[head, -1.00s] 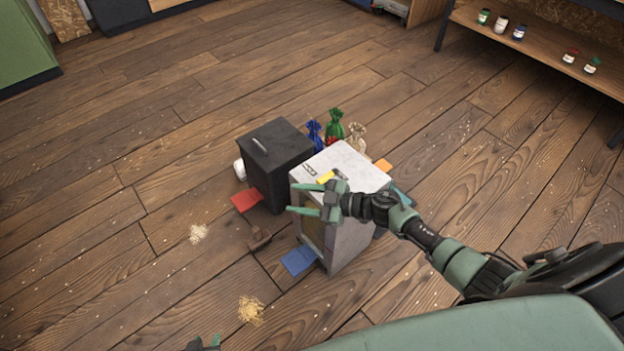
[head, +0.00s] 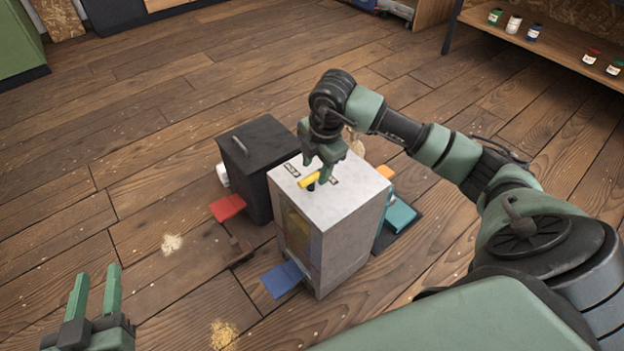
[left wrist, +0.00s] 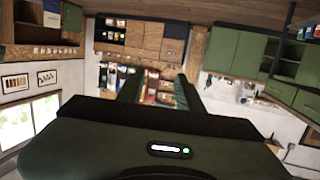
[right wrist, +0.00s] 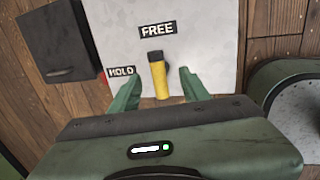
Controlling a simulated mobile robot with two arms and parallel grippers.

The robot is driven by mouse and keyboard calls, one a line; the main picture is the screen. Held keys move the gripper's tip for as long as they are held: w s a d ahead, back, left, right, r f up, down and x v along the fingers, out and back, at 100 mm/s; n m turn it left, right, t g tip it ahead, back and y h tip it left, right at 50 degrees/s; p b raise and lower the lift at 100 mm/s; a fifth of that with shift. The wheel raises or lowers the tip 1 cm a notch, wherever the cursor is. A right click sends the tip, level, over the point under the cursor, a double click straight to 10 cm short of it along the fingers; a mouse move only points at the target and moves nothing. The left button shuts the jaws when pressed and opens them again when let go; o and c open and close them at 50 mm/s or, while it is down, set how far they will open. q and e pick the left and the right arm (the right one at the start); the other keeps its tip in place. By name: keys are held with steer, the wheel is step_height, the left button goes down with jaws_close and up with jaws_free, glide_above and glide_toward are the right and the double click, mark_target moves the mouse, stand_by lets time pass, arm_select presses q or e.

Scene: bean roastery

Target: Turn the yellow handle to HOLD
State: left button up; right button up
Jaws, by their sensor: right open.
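The yellow handle (head: 308,181) is on the top of the pale grey box (head: 345,205). In the right wrist view the handle (right wrist: 160,80) is a yellow bar with a dark end, and that end points at the FREE label (right wrist: 157,28). The HOLD label (right wrist: 121,72) is to its left. My right gripper (right wrist: 157,88) is open, with one finger on each side of the handle and gaps between. In the head view my right gripper (head: 322,172) points down over the box top. My left gripper (head: 94,290) is open and empty at the lower left.
A black lidded bin (head: 262,150) stands close behind the grey box to the left. A red flap (head: 227,207), a blue flap (head: 282,279) and a teal block (head: 400,215) lie around the box. Open wooden floor is at left. A shelf with jars (head: 560,50) is at the far right.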

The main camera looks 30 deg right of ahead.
mark_target(314, 176)
steer(key=f, duration=0.2)
steer(key=f+b, duration=0.1)
steer(key=f, duration=0.1)
steer(key=shift+w+f, duration=0.1)
steer(key=shift+w, duration=0.25)
arm_select(q)
step_height(314, 176, up, 7)
steer(key=d+t+h, duration=0.1)
steer(key=t, duration=0.2)
steer(key=shift+w+t, duration=0.25)
steer(key=shift+t, duration=0.15)
arm_select(e)
steer(key=shift+w+f, duration=0.1)
steer(key=shift+f, duration=0.2)
arm_select(q)
steer(key=shift+d+f, duration=0.1)
arm_select(e)
jaws_close()
